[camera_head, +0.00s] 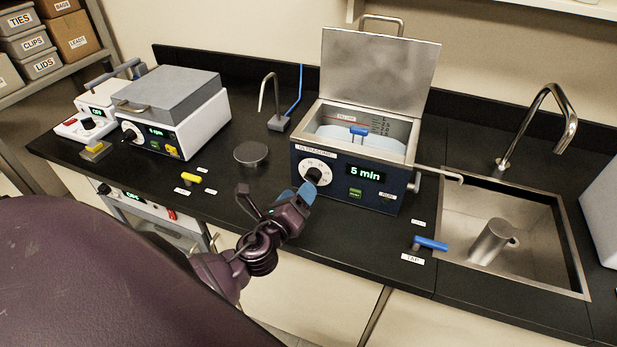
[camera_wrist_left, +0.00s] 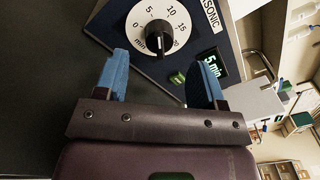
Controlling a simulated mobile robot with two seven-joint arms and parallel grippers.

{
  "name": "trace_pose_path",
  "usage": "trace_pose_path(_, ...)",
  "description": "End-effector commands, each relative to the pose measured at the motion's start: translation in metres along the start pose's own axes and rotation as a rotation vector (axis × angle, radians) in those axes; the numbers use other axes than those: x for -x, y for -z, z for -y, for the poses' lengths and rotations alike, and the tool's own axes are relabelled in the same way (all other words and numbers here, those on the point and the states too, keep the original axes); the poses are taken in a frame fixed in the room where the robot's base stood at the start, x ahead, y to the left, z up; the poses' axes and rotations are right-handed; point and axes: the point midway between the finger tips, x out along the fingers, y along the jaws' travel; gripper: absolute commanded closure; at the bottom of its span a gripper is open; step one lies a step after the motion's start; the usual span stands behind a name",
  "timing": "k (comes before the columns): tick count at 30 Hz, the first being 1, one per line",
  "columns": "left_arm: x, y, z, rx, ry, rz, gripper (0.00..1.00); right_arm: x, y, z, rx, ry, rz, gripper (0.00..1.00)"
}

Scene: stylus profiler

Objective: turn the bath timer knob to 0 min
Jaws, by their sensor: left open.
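The bath timer knob (camera_head: 312,175) is a black knob on a white round dial, on the dark blue front of the ultrasonic bath (camera_head: 345,180). The bath's display (camera_head: 366,173) reads 5 min. My left gripper (camera_head: 306,190) is just in front of the knob and partly covers the lower dial. In the left wrist view the knob (camera_wrist_left: 158,38) lies beyond and between the blue fingertips of the open gripper (camera_wrist_left: 165,60). The fingers look apart from it. I cannot tell exactly where the knob's pointer stands. My right gripper is not in view.
The bath's lid (camera_head: 378,75) is up. A green button (camera_head: 355,193) is right of the knob. A blue tap handle (camera_head: 430,243) and a sink (camera_head: 510,240) are at the right.

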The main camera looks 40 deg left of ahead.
Motion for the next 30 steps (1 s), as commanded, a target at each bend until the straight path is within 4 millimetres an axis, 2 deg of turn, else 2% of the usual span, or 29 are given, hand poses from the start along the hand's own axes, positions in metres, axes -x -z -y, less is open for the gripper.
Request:
trace_pose_path(3, -0.021, -0.001, 0.001, 0.0, 0.001, 0.001, 0.37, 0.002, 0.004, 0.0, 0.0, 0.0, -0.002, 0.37)
trace_pose_path(9, -0.044, -0.001, 0.001, 0.001, 0.001, 0.0, 0.37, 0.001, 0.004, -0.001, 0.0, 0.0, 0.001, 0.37)
trace_pose_path(15, -0.054, 0.0, 0.0, 0.002, 0.0, -0.001, 0.37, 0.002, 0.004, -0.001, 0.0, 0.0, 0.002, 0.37)
trace_pose_path(23, -0.055, 0.0, 0.0, 0.002, 0.0, -0.001, 0.37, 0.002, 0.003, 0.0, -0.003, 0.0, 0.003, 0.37)
trace_pose_path(26, -0.055, 0.0, 0.0, 0.002, 0.0, -0.001, 0.49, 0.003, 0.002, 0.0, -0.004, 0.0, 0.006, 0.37)
trace_pose_path(30, -0.055, 0.0, 0.0, 0.002, 0.0, -0.001, 0.7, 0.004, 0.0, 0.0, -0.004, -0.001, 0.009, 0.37)
